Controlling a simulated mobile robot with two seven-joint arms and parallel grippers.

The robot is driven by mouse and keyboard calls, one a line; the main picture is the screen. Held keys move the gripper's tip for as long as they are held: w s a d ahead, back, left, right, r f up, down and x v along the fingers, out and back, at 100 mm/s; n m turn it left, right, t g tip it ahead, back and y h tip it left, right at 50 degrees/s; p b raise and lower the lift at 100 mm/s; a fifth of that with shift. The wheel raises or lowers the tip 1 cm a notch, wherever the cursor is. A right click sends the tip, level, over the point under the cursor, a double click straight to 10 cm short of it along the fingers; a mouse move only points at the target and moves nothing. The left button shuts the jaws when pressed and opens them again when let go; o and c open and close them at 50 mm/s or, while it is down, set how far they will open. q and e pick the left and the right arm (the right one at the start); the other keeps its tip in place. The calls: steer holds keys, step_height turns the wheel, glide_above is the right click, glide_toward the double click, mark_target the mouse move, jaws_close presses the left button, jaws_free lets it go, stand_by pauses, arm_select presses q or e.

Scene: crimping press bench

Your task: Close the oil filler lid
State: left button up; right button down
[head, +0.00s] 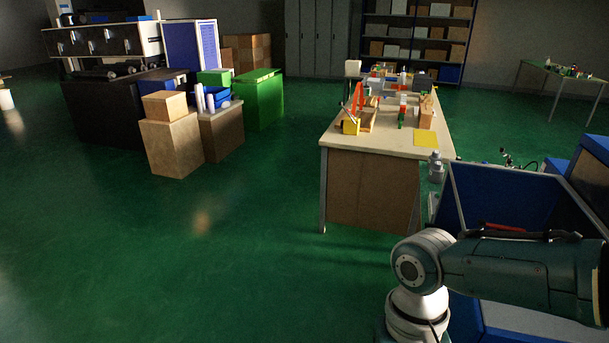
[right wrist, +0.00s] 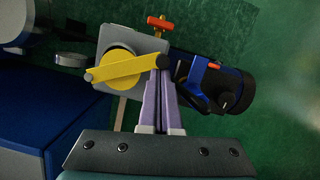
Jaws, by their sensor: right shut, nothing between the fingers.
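My right gripper (right wrist: 162,72) is shut and empty in the right wrist view, its two lilac fingers together. Its tips are at the black round end of a yellow arm (right wrist: 125,69); I cannot tell whether they touch. The yellow arm crosses a yellow disc on a grey housing (right wrist: 150,47). A small orange-red cap-like piece (right wrist: 159,22) stands beyond the housing. A blue and black cylindrical unit (right wrist: 205,82) lies to the right. I cannot tell which part is the oil filler lid, or whether it is open. My left gripper is in neither view.
In the head view, a blue-panelled machine (head: 504,196) stands at the right beside my arm. A workbench (head: 372,141) with tools stands ahead of it. Cardboard boxes (head: 170,146) and a green cabinet (head: 260,99) stand at the left. The green floor between is clear.

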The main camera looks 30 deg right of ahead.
steer(key=shift+s+a+n+h+p, duration=0.15)
steer(key=shift+s+a+n+p, duration=0.15)
steer(key=shift+s+n, duration=0.35)
steer(key=shift+s+a+n+h+p, duration=0.15)
steer(key=shift+s+a+n+p, duration=0.2)
steer(key=shift+n, duration=0.4)
steer(key=shift+s+d, duration=0.1)
steer(key=shift+d, duration=0.05)
